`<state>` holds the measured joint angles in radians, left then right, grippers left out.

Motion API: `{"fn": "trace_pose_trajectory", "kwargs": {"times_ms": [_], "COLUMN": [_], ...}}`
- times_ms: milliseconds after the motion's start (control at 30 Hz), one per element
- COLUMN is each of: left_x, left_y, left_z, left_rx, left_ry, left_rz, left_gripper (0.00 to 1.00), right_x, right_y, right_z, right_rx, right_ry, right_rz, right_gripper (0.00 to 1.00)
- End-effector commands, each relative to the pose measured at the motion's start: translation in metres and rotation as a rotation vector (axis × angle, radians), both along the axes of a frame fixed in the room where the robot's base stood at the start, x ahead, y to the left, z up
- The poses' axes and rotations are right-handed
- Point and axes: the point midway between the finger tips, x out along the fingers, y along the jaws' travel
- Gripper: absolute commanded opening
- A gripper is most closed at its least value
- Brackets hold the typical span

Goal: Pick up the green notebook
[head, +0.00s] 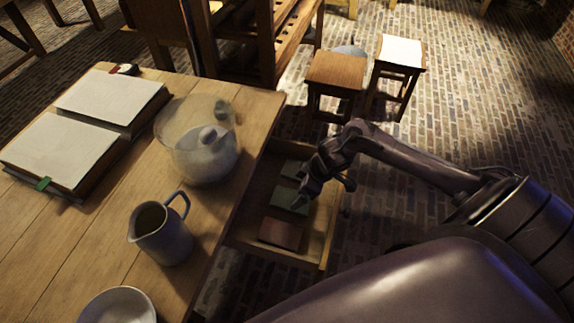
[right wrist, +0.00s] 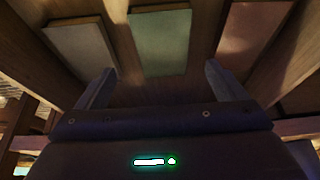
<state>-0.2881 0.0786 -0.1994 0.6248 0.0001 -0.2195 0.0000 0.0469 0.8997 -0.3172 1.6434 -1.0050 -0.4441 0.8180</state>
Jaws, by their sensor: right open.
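The green notebook (head: 287,202) lies flat in the open drawer, in the middle of a row of three. In the right wrist view the green notebook (right wrist: 161,42) is centred beyond the fingertips. My right gripper (head: 318,185) is above the drawer, over the notebook's right side in the head view. In the right wrist view the gripper (right wrist: 159,70) has its fingers apart, with nothing between them. It appears apart from the notebook. My left gripper is out of view.
A grey notebook (right wrist: 80,46) and a reddish notebook (head: 280,233) flank the green one. The wooden drawer (head: 318,252) has raised walls. Stools (head: 337,70) stand beyond.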

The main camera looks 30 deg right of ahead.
Motion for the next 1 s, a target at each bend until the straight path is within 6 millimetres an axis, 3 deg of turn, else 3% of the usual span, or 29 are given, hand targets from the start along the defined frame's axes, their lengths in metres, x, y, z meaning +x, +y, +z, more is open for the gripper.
{"fn": "trace_pose_trajectory", "kwargs": {"times_ms": [133,267,467,733,1000], "left_x": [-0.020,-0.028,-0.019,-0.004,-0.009], "left_y": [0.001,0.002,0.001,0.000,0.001], "left_z": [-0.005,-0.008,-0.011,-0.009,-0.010], "left_rx": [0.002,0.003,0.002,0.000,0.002], "left_ry": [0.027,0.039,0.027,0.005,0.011], "left_rz": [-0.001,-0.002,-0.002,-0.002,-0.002], "left_gripper": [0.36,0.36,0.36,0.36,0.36], "right_x": [0.005,0.009,0.016,0.017,0.017], "right_y": [0.006,0.012,0.017,0.018,0.018], "right_z": [-0.017,-0.035,-0.057,-0.059,-0.059], "right_rx": [0.002,0.003,-0.001,-0.001,-0.001], "right_ry": [-0.001,0.000,-0.002,-0.002,-0.002], "right_rz": [-0.001,0.000,-0.001,0.000,0.000], "right_gripper": [0.91,0.91,0.91,0.91,0.56]}}
